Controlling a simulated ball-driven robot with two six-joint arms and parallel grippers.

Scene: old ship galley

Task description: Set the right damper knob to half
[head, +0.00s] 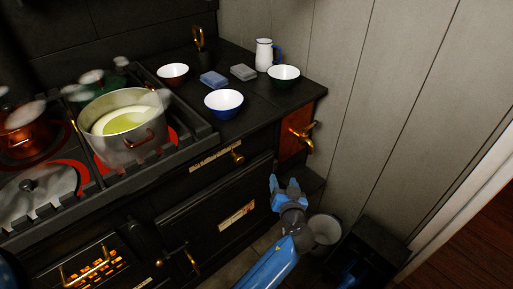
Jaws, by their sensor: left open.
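A small brass knob (238,158) sticks out from the black front of the range, just right of a pale label plate (216,154). It looks like the right damper knob; its setting is too small to read. My left gripper (286,182) is blue, open and empty, with its fingers pointing up and away. In the picture it is below and to the right of the knob, apart from it. My right gripper does not show.
A brass tap (302,133) juts from a copper panel at the range's right end. A steaming pot (120,152) and several bowls stand on top.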

